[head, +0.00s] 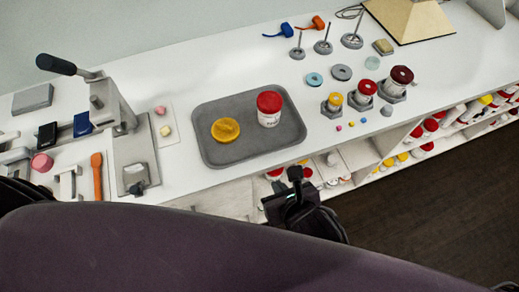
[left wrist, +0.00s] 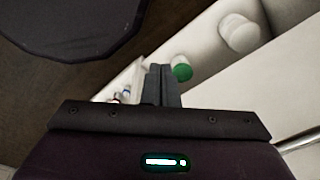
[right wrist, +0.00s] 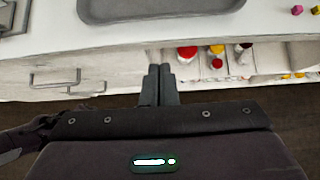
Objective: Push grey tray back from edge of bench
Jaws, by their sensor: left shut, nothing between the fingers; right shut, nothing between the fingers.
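The grey tray (head: 216,148) lies flat on the white bench near its front edge, carrying a red-lidded white jar (head: 269,110) and a yellow round lid or dish (head: 226,130). In the right wrist view the tray (right wrist: 160,14) shows at the top, close to the bench edge. My right gripper (head: 295,175) is shut and empty, just in front of the bench edge and apart from the tray; its fingers (right wrist: 160,84) point toward the bench. My left gripper (left wrist: 161,84) is shut and empty, low beside shelving; it is hidden in the head view.
A lever press (head: 115,110) stands left of the tray, with an orange tool (head: 97,175) nearby. Jars on stands (head: 363,94) and small coloured cubes (head: 350,124) are to the right. Shelves with lidded jars (head: 420,140) are under the bench. Bench behind the tray is clear.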

